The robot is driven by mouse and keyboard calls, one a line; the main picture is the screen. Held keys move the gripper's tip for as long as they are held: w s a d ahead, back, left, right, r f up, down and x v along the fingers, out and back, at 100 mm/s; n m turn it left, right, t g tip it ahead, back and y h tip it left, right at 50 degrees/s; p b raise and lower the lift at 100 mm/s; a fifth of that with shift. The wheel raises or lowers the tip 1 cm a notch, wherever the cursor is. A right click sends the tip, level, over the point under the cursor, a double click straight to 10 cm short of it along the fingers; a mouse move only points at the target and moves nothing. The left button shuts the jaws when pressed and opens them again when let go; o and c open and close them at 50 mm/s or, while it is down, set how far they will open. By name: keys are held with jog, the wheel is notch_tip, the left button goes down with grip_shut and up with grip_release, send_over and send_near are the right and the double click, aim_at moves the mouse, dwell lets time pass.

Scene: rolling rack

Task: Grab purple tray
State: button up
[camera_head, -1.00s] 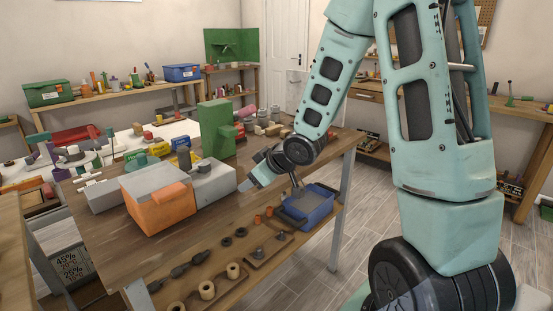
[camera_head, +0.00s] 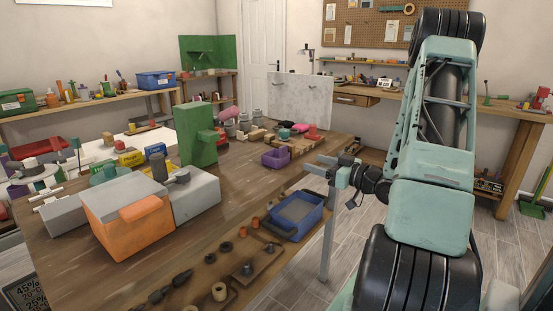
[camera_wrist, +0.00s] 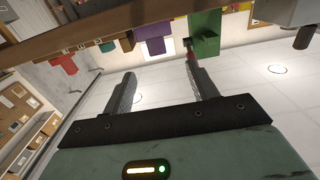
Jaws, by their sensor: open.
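The small purple tray (camera_head: 275,157) sits on the wooden table near its right edge, in front of a tan wooden block. My gripper (camera_head: 321,165) is just right of the table edge, apart from the tray, and points left toward it. In the wrist view, which looks upside down, the open fingers (camera_wrist: 159,65) are empty, and the purple tray (camera_wrist: 153,32) shows beyond them at the top middle.
A red and a black item stand on the tan block (camera_head: 284,146) behind the tray. A green machine (camera_head: 196,140) and an orange-and-grey one (camera_head: 130,218) stand to the left. The tabletop left of the tray is clear.

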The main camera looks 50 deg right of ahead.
aim_at(285, 150)
jog(key=w, duration=0.8)
jog(key=shift+a+p, duration=0.3)
jog(key=shift+p, duration=0.05)
jog(key=w, duration=0.2)
jog(key=w+p, duration=0.1)
jog(key=w, duration=0.1)
jog(key=shift+d+r, duration=0.2)
jog(key=shift+r, duration=0.15)
jog(key=shift+w, duration=0.6)
jog(key=c, duration=1.1)
